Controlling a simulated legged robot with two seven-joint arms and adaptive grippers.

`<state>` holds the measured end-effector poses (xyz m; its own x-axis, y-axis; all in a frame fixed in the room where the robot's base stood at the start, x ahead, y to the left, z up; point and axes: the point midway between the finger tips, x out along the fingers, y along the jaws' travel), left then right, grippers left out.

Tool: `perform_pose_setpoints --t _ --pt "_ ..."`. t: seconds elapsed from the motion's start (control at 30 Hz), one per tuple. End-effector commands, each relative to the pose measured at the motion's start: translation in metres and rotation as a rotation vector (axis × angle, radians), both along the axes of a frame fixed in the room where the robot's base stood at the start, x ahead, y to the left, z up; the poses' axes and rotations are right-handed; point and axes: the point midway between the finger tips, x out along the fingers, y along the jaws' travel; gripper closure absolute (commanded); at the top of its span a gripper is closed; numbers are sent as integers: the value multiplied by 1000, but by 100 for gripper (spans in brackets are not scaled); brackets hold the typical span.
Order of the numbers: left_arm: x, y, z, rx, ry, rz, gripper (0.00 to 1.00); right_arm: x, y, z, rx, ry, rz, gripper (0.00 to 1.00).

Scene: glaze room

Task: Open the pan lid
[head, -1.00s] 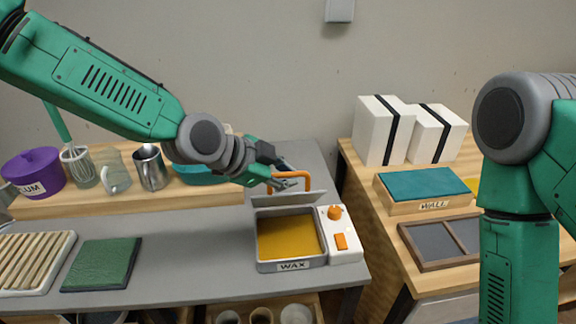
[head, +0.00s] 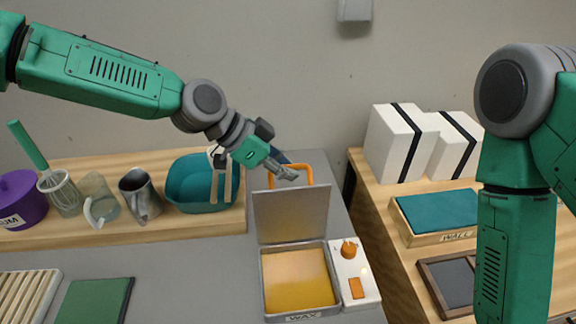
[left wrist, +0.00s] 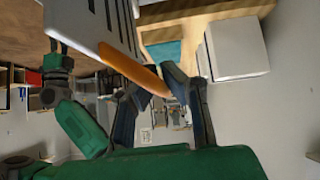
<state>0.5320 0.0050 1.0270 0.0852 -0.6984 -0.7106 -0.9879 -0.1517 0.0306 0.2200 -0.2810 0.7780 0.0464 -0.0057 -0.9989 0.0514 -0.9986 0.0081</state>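The wax pan (head: 265,290) is a grey square box with yellow wax inside and a WAX label. Its grey lid (head: 290,215) stands about upright at the back edge, with the orange handle (head: 307,170) at its top. My left gripper (head: 288,170) is at this handle, one finger on each side of it. In the left wrist view the orange handle (left wrist: 132,70) runs to the converging fingertips (left wrist: 157,88), and they look closed on it. The exact contact is partly hidden. My right gripper is out of view; only my right arm shows.
Beside the pan are an orange knob (head: 349,249) and switch (head: 355,288). A teal basin (head: 185,190), metal jug (head: 140,195), glass jug (head: 98,200) and purple pot (head: 20,200) stand at the back left. White boxes (head: 395,145) stand right.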

Motion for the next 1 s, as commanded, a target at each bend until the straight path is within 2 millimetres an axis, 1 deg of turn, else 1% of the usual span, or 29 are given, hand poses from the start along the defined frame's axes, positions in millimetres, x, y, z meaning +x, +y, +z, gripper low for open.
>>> perform_pose_setpoints --t 0.03,0.57,0.6,0.63,0.67,0.9,1.0 --pt "6 -2 10 -12 -19 7 100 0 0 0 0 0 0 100" --pt "8 -2 10 -15 -21 12 100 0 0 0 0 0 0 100" --pt "8 -2 10 -15 -21 12 82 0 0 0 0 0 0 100" --pt "8 -2 9 -15 -20 12 72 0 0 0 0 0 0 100" --pt "7 -2 9 -14 -19 12 69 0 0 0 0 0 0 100" --pt "5 -1 4 -7 -10 6 69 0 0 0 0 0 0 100" --pt "5 1 5 -7 -9 5 69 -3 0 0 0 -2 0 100"
